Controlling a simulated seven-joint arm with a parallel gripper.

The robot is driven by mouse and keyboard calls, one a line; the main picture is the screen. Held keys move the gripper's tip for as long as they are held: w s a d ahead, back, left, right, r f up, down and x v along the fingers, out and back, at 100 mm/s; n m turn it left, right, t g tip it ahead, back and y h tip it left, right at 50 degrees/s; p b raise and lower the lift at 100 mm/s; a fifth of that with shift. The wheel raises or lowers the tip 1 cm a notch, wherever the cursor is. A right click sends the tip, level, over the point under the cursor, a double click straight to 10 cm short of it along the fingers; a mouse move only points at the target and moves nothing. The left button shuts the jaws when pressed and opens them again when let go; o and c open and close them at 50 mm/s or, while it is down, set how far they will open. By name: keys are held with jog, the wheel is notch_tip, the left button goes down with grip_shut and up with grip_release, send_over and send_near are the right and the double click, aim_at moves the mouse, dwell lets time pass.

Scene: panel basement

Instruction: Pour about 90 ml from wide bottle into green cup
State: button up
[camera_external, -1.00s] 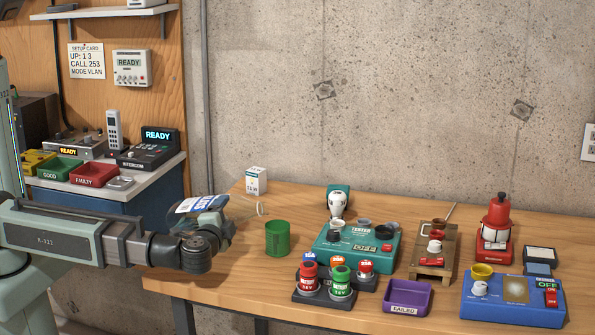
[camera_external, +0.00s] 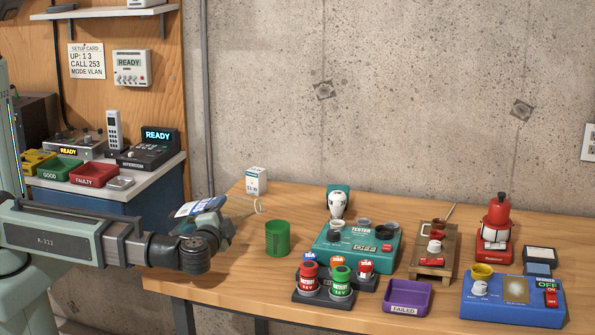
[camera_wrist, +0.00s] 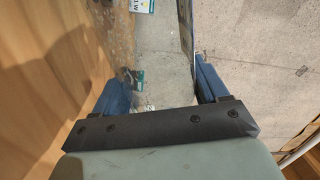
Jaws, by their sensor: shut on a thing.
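The wide bottle (camera_external: 190,209) is clear with a white and blue label. It lies nearly on its side in my gripper (camera_external: 212,204), above the table's left end. A pale ring at its right end, seemingly the mouth, is up and left of the green cup (camera_external: 277,241). The cup stands upright on the table, apart from the bottle. Its contents are hidden, and I see no stream. In the wrist view, my gripper (camera_wrist: 163,88) has blue fingers on both sides of a see-through area; the bottle's outline there is hard to make out.
The teal tester (camera_external: 357,250) and a dark holder with red and green containers (camera_external: 323,293) stand right of the cup. A purple tray (camera_external: 405,298) is at the front. A white box (camera_external: 256,181) stands behind. Bare table (camera_external: 225,270) lies left of the cup.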

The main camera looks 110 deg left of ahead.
aim_at(227, 206)
jog(key=r+n, duration=0.1)
jog(key=w+r+n, duration=0.1)
jog(key=r+n, duration=0.1)
jog(key=shift+w+r, duration=0.1)
jog(key=shift+r, duration=0.05)
jog(key=shift+w+a+r+n, duration=0.1)
jog(key=shift+w+r+n, duration=0.35)
jog(key=shift+r+n, duration=0.4)
jog(key=n, duration=0.1)
jog(key=r+n, duration=0.1)
jog(key=shift+w+n, duration=0.35)
jog(key=shift+s+r+n, duration=0.2)
jog(key=shift+r+n, duration=0.15)
jog(key=shift+n, duration=0.35)
jog(key=shift+r+n, duration=0.3)
jog(key=shift+n, duration=2.5)
